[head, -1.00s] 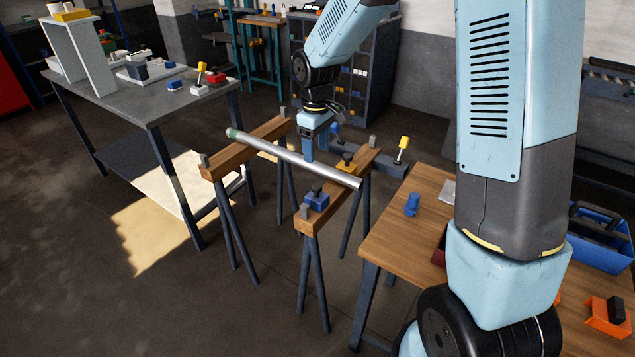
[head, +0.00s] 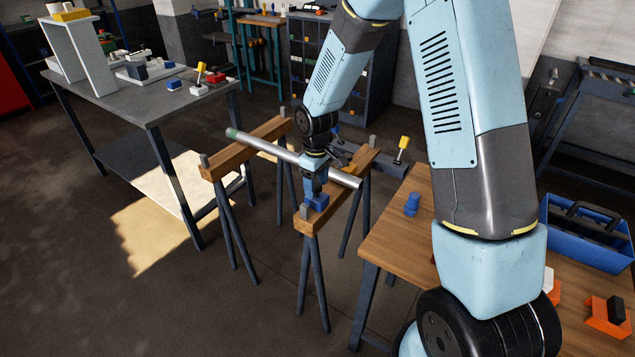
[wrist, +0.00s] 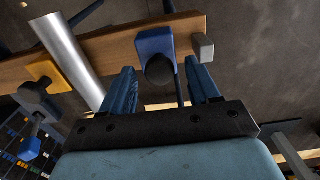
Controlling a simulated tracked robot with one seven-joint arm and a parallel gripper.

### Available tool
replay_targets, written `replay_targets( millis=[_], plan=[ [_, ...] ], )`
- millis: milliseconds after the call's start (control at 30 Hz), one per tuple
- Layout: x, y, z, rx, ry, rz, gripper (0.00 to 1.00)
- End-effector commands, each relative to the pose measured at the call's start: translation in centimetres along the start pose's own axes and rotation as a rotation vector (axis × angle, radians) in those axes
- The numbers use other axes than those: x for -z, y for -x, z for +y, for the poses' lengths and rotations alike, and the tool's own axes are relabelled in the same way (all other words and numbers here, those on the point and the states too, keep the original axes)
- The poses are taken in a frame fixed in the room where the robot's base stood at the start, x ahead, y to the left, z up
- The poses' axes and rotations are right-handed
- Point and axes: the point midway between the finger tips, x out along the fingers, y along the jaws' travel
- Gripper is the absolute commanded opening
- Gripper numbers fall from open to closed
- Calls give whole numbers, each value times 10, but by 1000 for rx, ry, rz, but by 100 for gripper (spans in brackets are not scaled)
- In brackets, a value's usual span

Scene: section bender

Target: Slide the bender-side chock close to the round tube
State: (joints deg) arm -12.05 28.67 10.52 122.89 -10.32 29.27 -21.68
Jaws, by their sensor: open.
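The round tube (head: 262,148) is a bare metal pipe with a green far end, lying across two wooden trestles; it also shows in the wrist view (wrist: 68,52). A blue chock (head: 319,203) with a black knob sits on the right trestle's beam, on the near side of the tube. In the wrist view the blue chock (wrist: 153,42) stands clear of the tube, with bare wood between. A yellow chock (wrist: 42,72) with a dark knob is on the tube's other side, close to it. My gripper (wrist: 163,85) is open, its fingers on either side of the blue chock's knob.
A grey end stop (wrist: 203,47) stands at the beam end, close to the blue chock and one finger. A wooden bench (head: 385,240) with a small blue piece (head: 412,203) is to the right. A grey table (head: 140,100) is at the left.

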Motion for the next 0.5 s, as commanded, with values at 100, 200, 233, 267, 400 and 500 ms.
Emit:
replay_targets(
  millis=[100,200,233,267,400,500],
  plan=[
    [0,0,0,0,0,0,61],
    [0,0,0,0,0,0,56],
    [0,0,0,0,0,0,53],
    [0,0,0,0,0,0,50],
    [0,0,0,0,1,0,37],
    [0,0,0,0,1,0,27]
  ],
)
